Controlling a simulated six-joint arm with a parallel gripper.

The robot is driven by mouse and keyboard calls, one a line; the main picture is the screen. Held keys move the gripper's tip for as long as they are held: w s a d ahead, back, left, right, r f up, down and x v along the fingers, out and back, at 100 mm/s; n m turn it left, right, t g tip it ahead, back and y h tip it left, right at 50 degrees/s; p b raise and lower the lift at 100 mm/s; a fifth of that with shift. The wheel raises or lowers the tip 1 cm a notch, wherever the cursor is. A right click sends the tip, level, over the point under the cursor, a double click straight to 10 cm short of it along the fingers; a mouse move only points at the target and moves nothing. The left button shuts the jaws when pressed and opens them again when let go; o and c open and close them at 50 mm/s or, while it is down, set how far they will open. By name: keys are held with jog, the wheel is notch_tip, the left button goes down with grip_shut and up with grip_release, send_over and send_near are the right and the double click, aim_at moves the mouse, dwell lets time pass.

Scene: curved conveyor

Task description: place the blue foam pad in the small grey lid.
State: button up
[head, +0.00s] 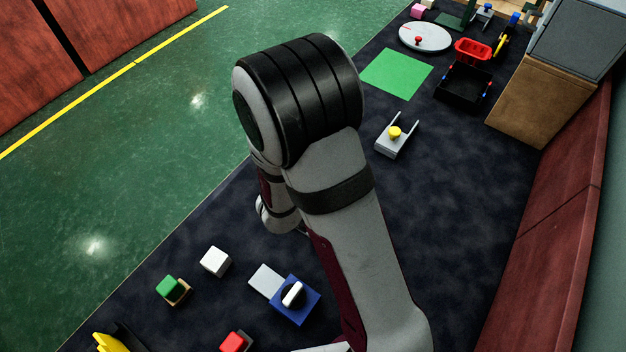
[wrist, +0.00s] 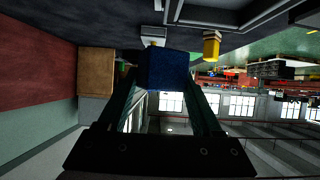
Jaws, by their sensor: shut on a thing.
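In the wrist view, my gripper (wrist: 166,100) is shut on the blue foam pad (wrist: 167,70), a dark blue block held between the two fingertips. The pad hangs clear of other things as far as I can see. In the head view my arm hides the gripper and the pad. I cannot pick out the small grey lid for certain in either view. A grey raised-edged frame (wrist: 232,24) shows at the top of the wrist view, cut off by the picture edge.
In the head view, a grey bracket with a yellow knob (head: 394,133), a green mat (head: 396,73), a black bin (head: 463,85) and a round white disc (head: 425,36) lie on the dark surface. A blue dial box (head: 309,313) and a white cube (head: 215,261) are nearer.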

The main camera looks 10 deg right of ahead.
jog(key=w+a+f, duration=0.1)
jog(key=a, duration=0.1)
jog(key=w+a+f, duration=0.1)
jog(key=a, duration=0.1)
jog(key=w+a+f, duration=0.1)
jog(key=f, duration=0.1)
jog(key=shift+a, duration=0.4)
jog(key=shift+w+a+f, duration=0.1)
jog(key=shift+a+f, duration=0.05)
jog(key=shift+f, duration=0.95)
jog(key=shift+w+a+f, duration=0.1)
jog(key=shift+f, duration=0.95)
jog(key=shift+f, duration=0.1)
jog(key=o, duration=1)
